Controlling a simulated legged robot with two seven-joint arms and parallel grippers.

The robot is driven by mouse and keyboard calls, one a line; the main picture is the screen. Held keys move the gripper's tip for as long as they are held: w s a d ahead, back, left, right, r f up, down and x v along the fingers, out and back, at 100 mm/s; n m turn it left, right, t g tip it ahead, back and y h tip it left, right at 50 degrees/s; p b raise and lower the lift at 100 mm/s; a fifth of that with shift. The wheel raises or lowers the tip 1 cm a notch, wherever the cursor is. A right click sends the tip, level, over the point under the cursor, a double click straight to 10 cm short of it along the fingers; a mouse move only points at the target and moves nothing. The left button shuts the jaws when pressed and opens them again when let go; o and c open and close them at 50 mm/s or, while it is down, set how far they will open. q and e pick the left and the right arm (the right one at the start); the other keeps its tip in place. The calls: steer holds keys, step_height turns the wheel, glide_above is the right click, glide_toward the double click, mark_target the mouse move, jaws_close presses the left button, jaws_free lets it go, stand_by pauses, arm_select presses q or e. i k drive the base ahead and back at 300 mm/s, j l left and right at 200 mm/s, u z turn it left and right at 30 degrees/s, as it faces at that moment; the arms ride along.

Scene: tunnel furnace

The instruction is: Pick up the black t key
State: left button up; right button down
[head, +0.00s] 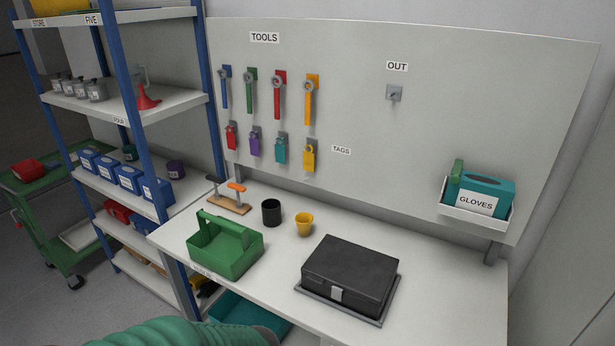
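The black t key (212,180) stands at the back left of the white bench, in a small wooden block (229,205). Its dark handle is on top and its thin shaft goes down to the block. An orange-handled t key (237,187) stands just to the right of it in the same block. Neither of my grippers is in view.
A black mug (271,212), a yellow cup (304,224), a green tote (225,248) and a black case (350,271) stand on the bench (440,304). A blue-post shelf (135,130) rises at the left. The tool board (350,90) is behind.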

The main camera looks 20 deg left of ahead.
mark_target(215, 179)
steer(key=j+z, duration=0.25)
steer(key=j, duration=0.65)
steer(key=j+z, duration=0.25)
steer(key=j, duration=0.6)
steer(key=k+j+z, duration=0.1)
steer(key=j+z, duration=0.15)
steer(key=j, duration=0.65)
